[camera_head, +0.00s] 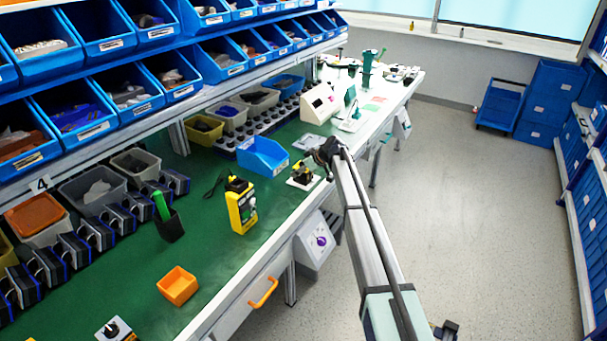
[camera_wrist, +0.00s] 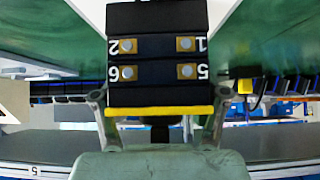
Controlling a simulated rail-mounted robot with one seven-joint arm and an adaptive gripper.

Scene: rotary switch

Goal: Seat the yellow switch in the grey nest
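The yellow switch (camera_wrist: 158,62) fills the upper middle of the wrist view. It has a black body with brass terminals marked 1, 2, 5 and 6, and a yellow plate. My gripper (camera_wrist: 160,105) has its fingers on both sides of the yellow plate and appears shut on the switch. In the head view the switch (camera_head: 301,170) shows small, yellow and black, beside my gripper (camera_head: 318,160), over a pale plate (camera_head: 299,184) near the bench's front edge. I cannot tell whether it touches that plate, nor whether the plate is the grey nest.
A yellow handheld device (camera_head: 240,205) stands on the green bench left of the switch. A blue bin (camera_head: 262,156) and a white sloped box (camera_head: 319,103) stand behind. An orange bin (camera_head: 177,286) is nearer. The green surface around the orange bin is mostly clear.

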